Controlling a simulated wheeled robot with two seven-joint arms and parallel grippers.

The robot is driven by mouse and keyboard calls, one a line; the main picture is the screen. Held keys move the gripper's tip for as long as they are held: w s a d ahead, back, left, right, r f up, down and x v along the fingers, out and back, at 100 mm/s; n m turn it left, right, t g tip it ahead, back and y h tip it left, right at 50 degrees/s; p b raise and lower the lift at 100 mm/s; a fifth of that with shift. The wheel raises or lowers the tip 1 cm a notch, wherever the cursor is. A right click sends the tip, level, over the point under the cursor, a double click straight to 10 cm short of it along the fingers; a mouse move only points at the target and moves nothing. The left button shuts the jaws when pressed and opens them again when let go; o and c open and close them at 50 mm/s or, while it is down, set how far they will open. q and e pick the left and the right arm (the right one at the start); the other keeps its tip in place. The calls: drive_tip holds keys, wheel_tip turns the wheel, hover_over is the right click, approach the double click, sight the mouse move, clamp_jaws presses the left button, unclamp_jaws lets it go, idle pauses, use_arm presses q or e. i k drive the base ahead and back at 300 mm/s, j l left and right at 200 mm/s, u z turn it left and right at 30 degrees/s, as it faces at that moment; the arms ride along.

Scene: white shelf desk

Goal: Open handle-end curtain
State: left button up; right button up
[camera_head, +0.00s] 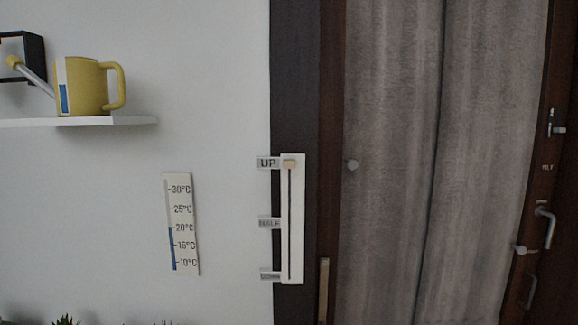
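A grey curtain hangs in two panels over a dark brown door or frame. The left panel (390,90) has a small round pale knob (352,165) near its left edge. The right panel (480,120) is beside the side with the metal door handle (545,225) and has a small pale knob (519,249) near its right edge. The panels meet at a dark line, so the curtain hangs closed across the opening. Its bottom is out of view. Neither of my grippers is in view.
A white slider panel (298,240) with its knob (289,164) at UP is on the dark post. A thermometer (181,224) is on the wall. A yellow watering can (85,87) stands on a white shelf (130,121). A latch (556,128) is above the handle.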

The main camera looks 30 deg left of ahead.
sight(494, 52)
drive_tip(key=i+l, duration=0.15)
drive_tip(key=i, duration=0.35)
drive_tip(key=i+l+u, duration=0.15)
drive_tip(key=i, duration=0.35)
